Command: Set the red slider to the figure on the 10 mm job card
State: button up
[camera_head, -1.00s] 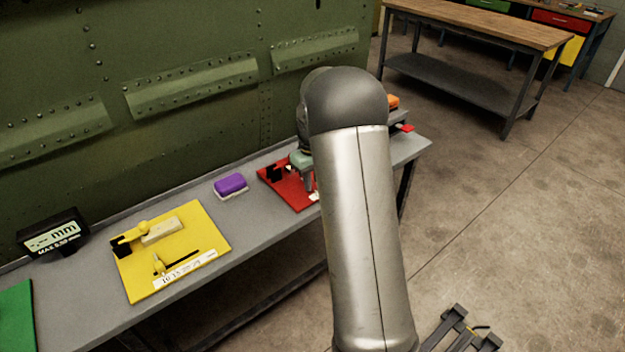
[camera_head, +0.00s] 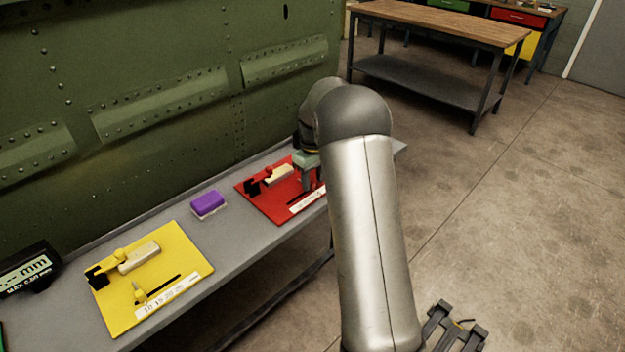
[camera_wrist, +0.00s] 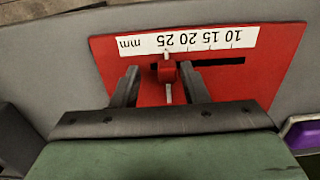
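The red board (camera_head: 257,204) lies on the grey bench, partly hidden by my arm. In the wrist view the board (camera_wrist: 285,75) shows a dark slot and a white scale strip (camera_wrist: 150,43), upside down, with 10, 15, 20, 25 and mm. The red slider (camera_wrist: 168,72) sits in the slot, its white pointer near the 25 end. My gripper (camera_wrist: 160,72) has one finger on each side of the slider, with gaps visible; it is open. In the head view my gripper (camera_head: 308,183) is over the board's right part. I cannot make out a 10 mm job card.
A yellow board (camera_head: 195,255) with its own scale and slider lies to the left on the bench (camera_head: 235,240). A purple-topped block (camera_head: 208,204) sits between the boards. A digital display (camera_head: 27,268) stands at far left. The green riveted panel (camera_head: 150,160) rises behind.

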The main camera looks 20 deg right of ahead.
aim_at(312, 183)
jog(key=shift+a, duration=0.15)
notch_tip(312, 183, up, 17)
jog(key=shift+r+b, duration=0.2)
jog(key=shift+b, duration=0.1)
dwell(0.6)
jog(key=s+a+m, duration=0.2)
jog(key=s+a, duration=0.7)
jog(key=s, duration=0.5)
jog(key=s+a+f, duration=0.2)
jog(key=s+f, duration=0.1)
jog(key=s, duration=0.4)
jog(key=s+a+f+m, duration=0.1)
jog(key=s+a+f, duration=0.1)
jog(key=s, duration=0.6)
jog(key=s+a+f+m, duration=0.1)
jog(key=s+f, duration=0.3)
jog(key=s, duration=0.3)
jog(key=shift+s+a+f, duration=0.15)
jog(key=shift+a+f, duration=0.15)
jog(key=shift+a, duration=0.1)
